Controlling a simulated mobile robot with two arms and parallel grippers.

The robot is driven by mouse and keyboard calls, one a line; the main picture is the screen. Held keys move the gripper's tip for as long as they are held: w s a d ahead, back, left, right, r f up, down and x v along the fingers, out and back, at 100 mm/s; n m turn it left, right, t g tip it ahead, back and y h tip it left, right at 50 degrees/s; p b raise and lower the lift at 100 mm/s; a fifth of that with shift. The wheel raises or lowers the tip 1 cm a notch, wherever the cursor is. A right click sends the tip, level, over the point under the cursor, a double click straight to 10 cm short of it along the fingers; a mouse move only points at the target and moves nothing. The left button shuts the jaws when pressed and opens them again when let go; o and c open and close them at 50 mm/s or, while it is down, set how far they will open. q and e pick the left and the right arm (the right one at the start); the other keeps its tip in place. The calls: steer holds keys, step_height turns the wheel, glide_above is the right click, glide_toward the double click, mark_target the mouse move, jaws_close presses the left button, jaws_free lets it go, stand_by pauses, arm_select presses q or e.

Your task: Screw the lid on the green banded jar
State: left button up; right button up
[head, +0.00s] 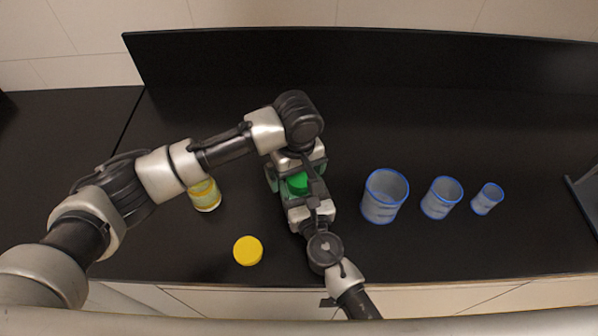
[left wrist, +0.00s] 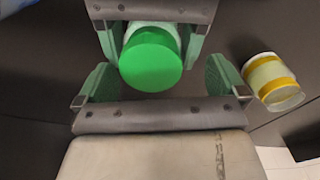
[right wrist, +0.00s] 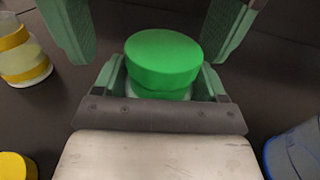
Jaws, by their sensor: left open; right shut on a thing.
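The green lid (head: 298,183) sits on top of the green banded jar, and it also shows in the left wrist view (left wrist: 151,60) and the right wrist view (right wrist: 162,58). Only a pale strip of the jar (right wrist: 160,92) shows under the lid; its band is hidden. I cannot tell how tightly the lid sits. My right gripper (right wrist: 158,80) is shut on the jar from the front side. My left gripper (left wrist: 158,85) is open, coming from the far side, with its fingers apart on either side of the lid and not gripping it.
A yellow-banded jar (head: 205,195) stands at the left, with a yellow lid (head: 248,251) lying in front of it. Several blue-rimmed cups, the largest nearest (head: 384,196), stand at the right. The black counter (head: 420,120) is clear behind them.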

arm_select(q)
steer(key=r, duration=0.6)
steer(key=shift+d+r, duration=0.35)
arm_select(e)
steer(key=shift+s, duration=0.1)
arm_select(q)
steer(key=shift+r, duration=0.4)
arm_select(e)
steer(key=shift+f, duration=0.1)
steer(key=o, duration=1.8)
steer(key=shift+c, duration=0.2)
arm_select(q)
step_height(320, 180, down, 2)
steer(key=shift+b, duration=0.95)
arm_select(e)
steer(key=v, duration=0.9)
steer(key=shift+s+f, duration=0.1)
steer(key=shift+s, duration=0.15)
arm_select(q)
steer(key=shift+f, duration=0.1)
arm_select(e)
steer(key=shift+s+d, duration=0.25)
steer(key=shift+s, duration=0.35)
